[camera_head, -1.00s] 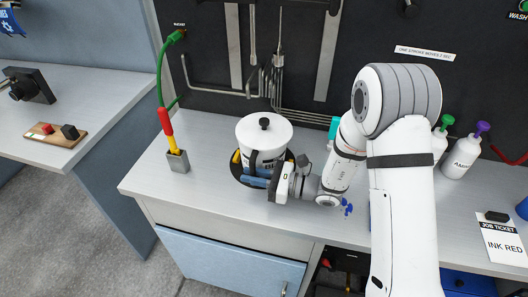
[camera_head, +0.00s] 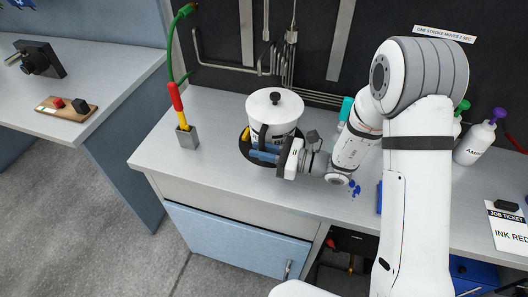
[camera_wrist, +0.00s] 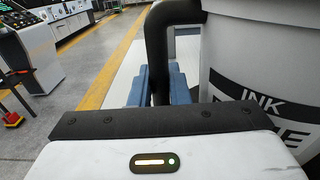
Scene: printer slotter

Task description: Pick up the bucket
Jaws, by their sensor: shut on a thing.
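The bucket (camera_head: 285,122) is a white round pot with a white lid, a black knob and a black side handle (camera_head: 263,135). It stands in or just over a dark round spot (camera_head: 246,150) on the counter; whether its base touches is hidden. My gripper (camera_head: 262,156) reaches in from the right at the bucket's front, its blue fingers shut on the handle. In the wrist view the bucket (camera_wrist: 255,50) fills the right side with part of an "INK" label, and the black handle (camera_wrist: 158,45) runs down between the blue fingers (camera_wrist: 160,88).
A grey holder (camera_head: 187,138) with a red and yellow tool on a green cord stands left of the bucket. Metal pipes (camera_head: 225,72) run along the back panel. Bottles (camera_head: 478,142) and a job ticket (camera_head: 508,225) are at the right. The counter's front left is clear.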

